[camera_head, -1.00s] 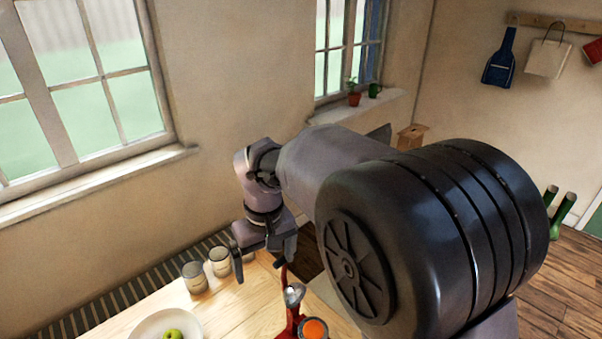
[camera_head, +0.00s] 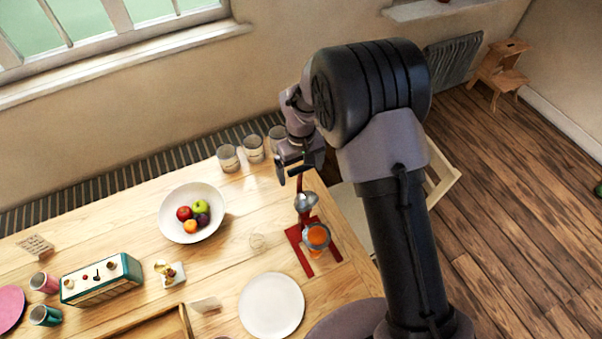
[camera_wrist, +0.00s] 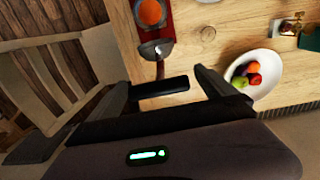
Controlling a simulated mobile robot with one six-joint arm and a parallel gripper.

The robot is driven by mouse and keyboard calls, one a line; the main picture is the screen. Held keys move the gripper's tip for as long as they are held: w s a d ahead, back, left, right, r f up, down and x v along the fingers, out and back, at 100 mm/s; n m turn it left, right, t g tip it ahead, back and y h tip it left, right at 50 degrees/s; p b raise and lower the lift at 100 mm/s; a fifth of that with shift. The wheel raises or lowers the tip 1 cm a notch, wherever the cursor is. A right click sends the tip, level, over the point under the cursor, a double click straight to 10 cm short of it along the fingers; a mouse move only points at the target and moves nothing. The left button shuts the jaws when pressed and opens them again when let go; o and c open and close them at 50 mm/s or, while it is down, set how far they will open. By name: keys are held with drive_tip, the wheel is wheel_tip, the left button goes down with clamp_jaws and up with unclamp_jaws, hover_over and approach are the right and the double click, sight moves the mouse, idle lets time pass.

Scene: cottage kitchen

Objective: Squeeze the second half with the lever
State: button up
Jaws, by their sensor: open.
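The red juicer (camera_head: 305,248) stands on the table near its right end. Its raised lever ends in a dark crossbar handle (camera_head: 300,170), and a metal press cup (camera_head: 306,201) sits below it. A round orange shape (camera_head: 317,235) shows in front, perhaps the fruit half or juice; I cannot tell which. In the wrist view it shows at the top (camera_wrist: 151,11). My gripper (camera_head: 299,173) is open at the lever's top. In the wrist view the handle (camera_wrist: 161,87) lies across the space between my open fingers (camera_wrist: 163,92); contact is unclear.
A white fruit bowl (camera_head: 171,226) and several jars (camera_head: 228,158) stand left of the juicer. A white plate (camera_head: 271,306) lies in front. A chair (camera_head: 441,180) is at the table's right end. A radio (camera_head: 100,281) is farther left.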

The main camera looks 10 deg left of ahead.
drive_tip(key=shift+w+f, duration=0.15)
drive_tip(key=shift+f, duration=1.1)
clamp_jaws()
